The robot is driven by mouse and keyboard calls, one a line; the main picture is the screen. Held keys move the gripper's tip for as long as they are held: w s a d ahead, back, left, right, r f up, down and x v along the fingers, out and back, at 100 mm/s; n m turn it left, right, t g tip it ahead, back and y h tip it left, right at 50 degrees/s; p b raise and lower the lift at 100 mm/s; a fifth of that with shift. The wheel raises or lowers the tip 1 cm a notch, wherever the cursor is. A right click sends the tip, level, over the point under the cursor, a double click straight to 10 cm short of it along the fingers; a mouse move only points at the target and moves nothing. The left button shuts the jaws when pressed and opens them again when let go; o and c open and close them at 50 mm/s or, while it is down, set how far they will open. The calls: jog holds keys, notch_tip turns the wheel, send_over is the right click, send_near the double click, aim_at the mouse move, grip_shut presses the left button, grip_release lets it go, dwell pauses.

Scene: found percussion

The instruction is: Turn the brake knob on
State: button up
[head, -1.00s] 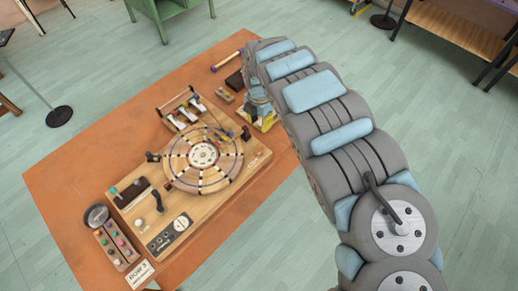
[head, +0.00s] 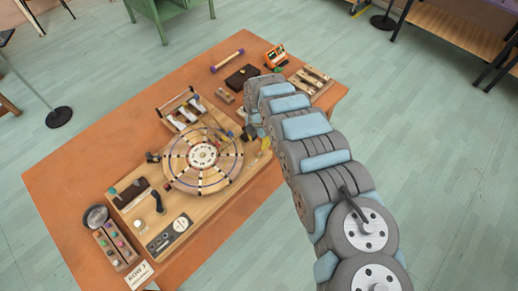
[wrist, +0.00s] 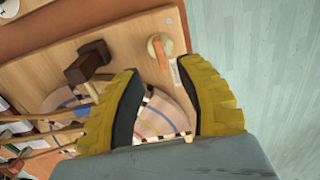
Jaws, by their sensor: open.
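A round cream knob with an orange pointer (wrist: 153,50) sits on the wooden board (wrist: 125,45), beside a small white label. It looks like the brake knob, but I cannot read the label. In the wrist view my gripper (wrist: 160,70) is open, its two yellow fingers with dark inner pads set apart. The knob shows just past the fingertips, between their lines, and nothing is held. In the head view my wrist and gripper are over the board's right end, right of the striped wheel (head: 185,160); the knob cannot be made out there.
A dark brown mallet-like block (wrist: 88,62) stands on the board left of my left finger. Striking arms (head: 187,113) stand behind the wheel. An orange device (head: 275,57) is at the table's far end.

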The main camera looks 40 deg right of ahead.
aim_at(259, 149)
jog(key=shift+w+f+b, duration=0.1)
jog(key=shift+f+b, duration=0.2)
jog(key=shift+f, duration=2.6)
grip_shut()
